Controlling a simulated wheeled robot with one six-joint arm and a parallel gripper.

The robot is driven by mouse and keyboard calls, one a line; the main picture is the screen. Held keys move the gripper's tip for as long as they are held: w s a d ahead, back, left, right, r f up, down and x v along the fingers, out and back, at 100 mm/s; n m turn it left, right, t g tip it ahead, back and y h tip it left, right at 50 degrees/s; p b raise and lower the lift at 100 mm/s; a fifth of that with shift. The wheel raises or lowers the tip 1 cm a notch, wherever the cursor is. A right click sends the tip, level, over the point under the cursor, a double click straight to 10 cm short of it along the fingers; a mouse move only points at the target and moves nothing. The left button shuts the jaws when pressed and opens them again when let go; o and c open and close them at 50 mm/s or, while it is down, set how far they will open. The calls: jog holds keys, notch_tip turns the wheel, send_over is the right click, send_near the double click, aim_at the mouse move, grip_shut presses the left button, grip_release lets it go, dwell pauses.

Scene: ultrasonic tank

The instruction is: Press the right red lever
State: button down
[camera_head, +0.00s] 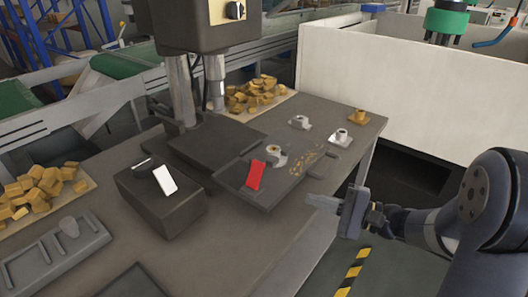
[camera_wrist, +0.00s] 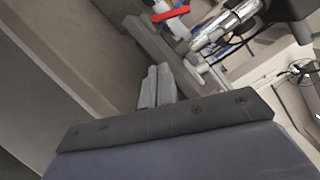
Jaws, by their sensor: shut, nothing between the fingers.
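A red lever (camera_head: 256,174) stands tilted on a dark grey plate (camera_head: 262,198) at the front of the table, in the middle of the head view. In the wrist view a red part (camera_wrist: 171,13) shows near the top edge. My gripper (camera_head: 308,201) is to the right of the red lever, just off the table's front edge, and apart from it. Its fingers (camera_wrist: 157,85) are together and hold nothing in the wrist view. A white lever (camera_head: 165,180) stands on a dark box to the left. I see only one red lever in the head view.
A grey press column (camera_head: 181,92) rises behind the plate. Piles of yellow blocks (camera_head: 258,92) lie on the table's far side and at left (camera_head: 40,188). Small metal fittings (camera_head: 300,122) sit at the right end. A white bin (camera_head: 400,90) stands beyond.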

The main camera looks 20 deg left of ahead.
aim_at(278, 178)
jog(key=w, duration=0.1)
jog(key=w+r, duration=0.1)
jog(key=w+r+t+y, duration=0.1)
jog(key=shift+w+a+m, duration=0.2)
jog(key=shift+m, duration=0.1)
jog(key=shift+t, duration=0.3)
jog(key=p+x, duration=0.1)
jog(key=x, duration=0.9)
jog(key=shift+s+a, duration=0.15)
jog(key=shift+a, duration=0.1)
jog(key=shift+s+a+r+p, duration=0.1)
jog(key=shift+s+r+p, duration=0.2)
jog(key=shift+s, duration=0.25)
jog(key=shift+s+a+r+p, duration=0.1)
jog(key=shift+s+r+p, duration=0.05)
jog(key=shift+s+r, duration=0.4)
jog(key=shift+s+a, duration=0.2)
jog(key=shift+s, duration=0.35)
